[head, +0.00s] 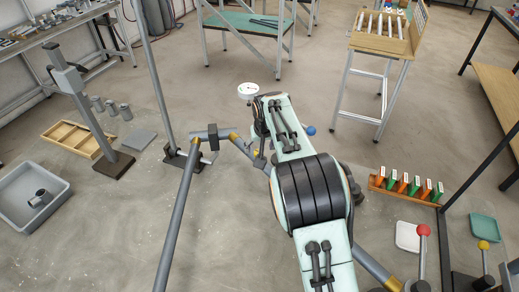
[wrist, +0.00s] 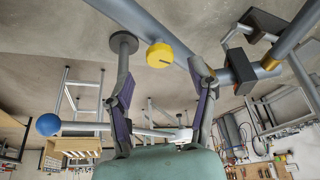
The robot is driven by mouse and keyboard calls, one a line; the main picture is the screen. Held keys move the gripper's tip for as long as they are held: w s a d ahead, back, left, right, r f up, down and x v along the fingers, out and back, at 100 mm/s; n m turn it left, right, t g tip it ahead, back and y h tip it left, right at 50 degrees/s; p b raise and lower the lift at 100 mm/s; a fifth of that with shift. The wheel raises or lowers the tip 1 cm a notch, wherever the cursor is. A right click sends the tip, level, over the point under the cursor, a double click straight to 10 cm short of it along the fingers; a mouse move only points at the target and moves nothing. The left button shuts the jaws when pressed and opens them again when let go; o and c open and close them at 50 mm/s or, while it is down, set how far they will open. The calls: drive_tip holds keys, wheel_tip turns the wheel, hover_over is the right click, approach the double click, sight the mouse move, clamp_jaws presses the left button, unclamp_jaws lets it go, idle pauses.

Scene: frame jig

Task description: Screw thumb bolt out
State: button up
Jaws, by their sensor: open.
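In the wrist view a round yellow knob (wrist: 160,55), likely the thumb bolt's head, sits beside a grey frame tube (wrist: 185,58). My gripper (wrist: 163,75) is open, with the knob beyond and roughly between its fingertips. A gap shows between the knob and both fingers, and nothing is held. How far the tips are from the knob in depth I cannot tell. The knob's shank is hidden. In the head view my arm covers most of the gripper, and the knob cannot be clearly made out beside the grey tube (head: 370,264) that passes under my arm.
A dark clamp block (head: 213,137) and an upright post (head: 153,75) stand left of my arm. A dial gauge (head: 248,91) shows near the wrist. A grey bin (head: 62,212) is at left, a rack (head: 377,186) at right. A grey disc (wrist: 123,42) shows near the left finger.

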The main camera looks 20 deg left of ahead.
drive_tip(key=shift+x, duration=1.25)
clamp_jaws()
drive_tip(key=shift+n, duration=0.3)
drive_tip(key=n+g+y, duration=0.1)
drive_tip(key=n, duration=0.1)
drive_tip(key=shift+w+d+n, duration=0.1)
drive_tip(key=shift+n, duration=0.2)
drive_tip(key=n+g, duration=0.1)
drive_tip(key=n, duration=0.2)
drive_tip(key=shift+w+d+n+y, duration=0.1)
drive_tip(key=shift+w+n+y, duration=0.05)
drive_tip(key=shift+n+y, duration=0.2)
drive_tip(key=n, duration=0.1)
drive_tip(key=n+g, duration=0.1)
drive_tip(key=n, duration=0.1)
drive_tip(key=shift+w+n+g+y, duration=0.1)
drive_tip(key=shift+n+g+y, duration=0.15)
drive_tip(key=shift+g, duration=0.05)
drive_tip(key=shift+f+n+g, duration=0.1)
drive_tip(key=shift+n+g, duration=0.6)
drive_tip(key=shift+n, duration=0.9)
